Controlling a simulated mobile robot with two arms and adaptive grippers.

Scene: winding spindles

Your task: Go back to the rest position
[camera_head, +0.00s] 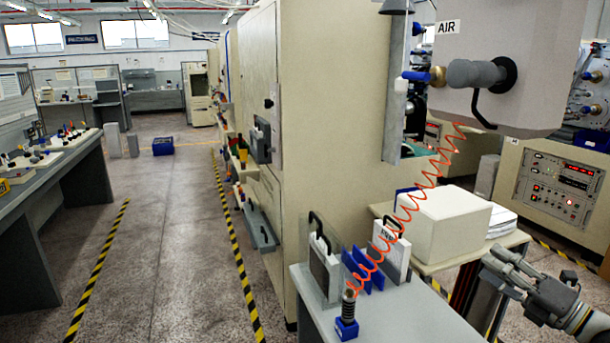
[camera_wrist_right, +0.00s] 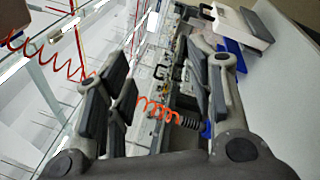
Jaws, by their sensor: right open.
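My right gripper (camera_head: 503,272) is at the lower right in the head view, beside the grey table and pointing up and to the left. It also shows in the right wrist view (camera_wrist_right: 165,85), where its fingers stand apart with nothing between them. A red coiled air hose (camera_head: 425,195) runs from the AIR box down to a small dark nozzle (camera_head: 348,305) standing in a blue holder (camera_head: 346,328) on the table. The gripper is to the right of these and apart from them. My left gripper is not in view.
The grey table (camera_head: 415,315) holds white plates with black handles (camera_head: 391,248) and blue dividers (camera_head: 362,268). A white box (camera_head: 440,228) stands on a side table near my right gripper. The AIR box (camera_head: 500,60) hangs above. Open floor (camera_head: 175,240) lies left.

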